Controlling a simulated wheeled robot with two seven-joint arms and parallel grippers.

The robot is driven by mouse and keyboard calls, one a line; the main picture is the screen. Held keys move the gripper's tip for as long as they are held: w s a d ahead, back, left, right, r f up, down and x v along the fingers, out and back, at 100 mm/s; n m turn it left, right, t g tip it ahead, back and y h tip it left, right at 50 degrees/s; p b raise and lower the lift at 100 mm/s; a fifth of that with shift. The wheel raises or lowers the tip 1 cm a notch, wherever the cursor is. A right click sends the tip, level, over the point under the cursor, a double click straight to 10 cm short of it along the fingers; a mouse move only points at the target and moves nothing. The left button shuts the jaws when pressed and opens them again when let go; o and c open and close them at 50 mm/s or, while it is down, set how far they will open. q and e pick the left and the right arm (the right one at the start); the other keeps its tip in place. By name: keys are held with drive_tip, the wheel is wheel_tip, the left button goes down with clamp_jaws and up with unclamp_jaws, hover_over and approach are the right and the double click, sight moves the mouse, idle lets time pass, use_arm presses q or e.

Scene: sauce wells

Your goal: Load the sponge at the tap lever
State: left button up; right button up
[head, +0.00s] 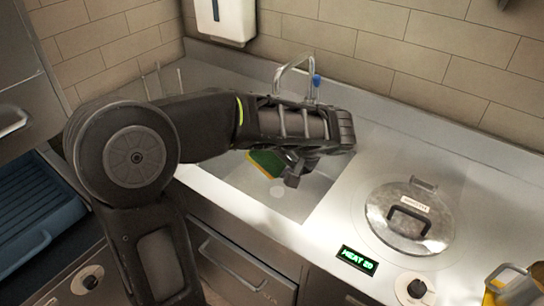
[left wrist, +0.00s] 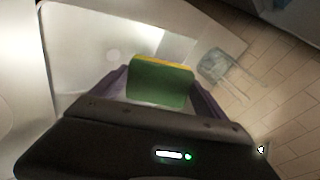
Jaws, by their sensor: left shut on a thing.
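My left gripper (head: 290,172) reaches in from the left over the sink basin (head: 305,200). It is shut on the sponge (head: 265,162), which is green with a yellow layer. In the left wrist view the sponge (left wrist: 160,82) sits between the two fingers, with the basin behind it. The tap (head: 298,68) stands at the back of the sink, its curved spout rising behind my left arm. A blue tap lever (head: 316,80) shows at its right side. The tap base is hidden behind my arm. The sponge is apart from the lever. My right gripper is out of view.
A round steel lid (head: 408,217) with a handle lies on the counter to the right. A green-lit display (head: 358,260) is at the front edge. A yellow-handled item (head: 512,287) is at the lower right. A white dispenser (head: 225,20) hangs on the tiled wall.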

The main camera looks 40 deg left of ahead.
use_arm(q)
drive_tip(key=shift+w, duration=0.1)
drive_tip(key=w+a+f+p, duration=0.2)
drive_tip(key=w+a, duration=0.5)
drive_tip(key=w, duration=0.4)
drive_tip(key=shift+w+a+f, duration=0.25)
drive_tip(key=shift+a+f, duration=0.05)
drive_tip(key=shift+f, duration=0.1)
drive_tip(key=shift+s, duration=0.1)
idle(0.5)
drive_tip(key=s+d+b, duration=0.4)
drive_tip(key=s, duration=0.2)
drive_tip(key=shift+s+d, duration=0.2)
drive_tip(key=shift+s, duration=0.1)
idle(0.3)
idle(1.4)
